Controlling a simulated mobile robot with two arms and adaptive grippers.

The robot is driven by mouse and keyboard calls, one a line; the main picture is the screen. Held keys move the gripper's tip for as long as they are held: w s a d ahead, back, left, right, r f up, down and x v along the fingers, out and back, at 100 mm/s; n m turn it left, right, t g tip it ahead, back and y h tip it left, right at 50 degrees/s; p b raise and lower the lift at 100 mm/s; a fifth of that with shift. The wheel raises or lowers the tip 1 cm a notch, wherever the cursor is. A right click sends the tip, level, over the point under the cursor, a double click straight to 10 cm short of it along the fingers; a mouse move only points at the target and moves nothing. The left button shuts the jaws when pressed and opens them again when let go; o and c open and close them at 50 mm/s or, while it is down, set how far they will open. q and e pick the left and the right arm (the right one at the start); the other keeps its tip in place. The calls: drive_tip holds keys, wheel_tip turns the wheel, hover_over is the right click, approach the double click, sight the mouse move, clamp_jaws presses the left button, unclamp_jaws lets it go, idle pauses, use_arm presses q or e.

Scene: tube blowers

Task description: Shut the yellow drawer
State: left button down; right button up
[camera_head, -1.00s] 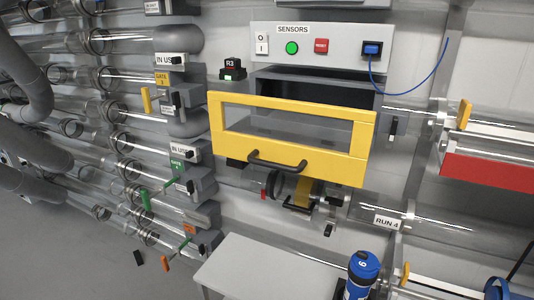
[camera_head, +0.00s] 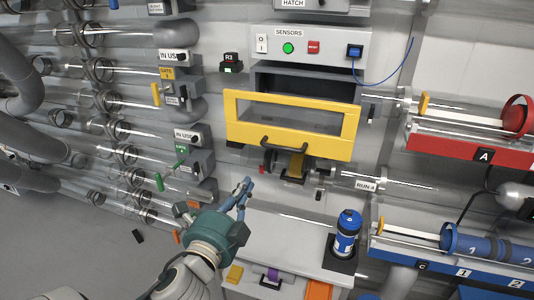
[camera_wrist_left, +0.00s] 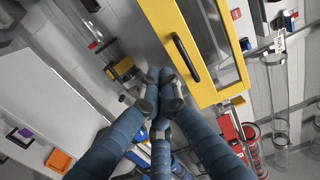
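The yellow drawer (camera_head: 306,147) stands out from its dark housing (camera_head: 305,82) under the sensors panel. It has a clear window and a black handle (camera_head: 284,143) low on its front. My left gripper (camera_head: 246,184) is below and left of the drawer in the head view, apart from it. In the left wrist view its blue fingers (camera_wrist_left: 158,85) come together at the tips with nothing between them. The yellow drawer front (camera_wrist_left: 168,35) and black handle (camera_wrist_left: 186,58) lie just beyond them there. My right gripper is not in view.
Clear tubes with labelled valves (camera_head: 188,140) line the left wall. Below is a white bench (camera_head: 290,235), with a blue bottle (camera_head: 347,232) to its right. A red tray (camera_head: 460,148) and a blue rack (camera_head: 450,260) are at the right.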

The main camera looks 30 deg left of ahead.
use_arm(q)
drive_tip(key=p+x, duration=0.3)
drive_tip(key=x, duration=1.1)
drive_tip(key=shift+w, duration=0.15)
drive_tip(key=shift+d+r, duration=0.1)
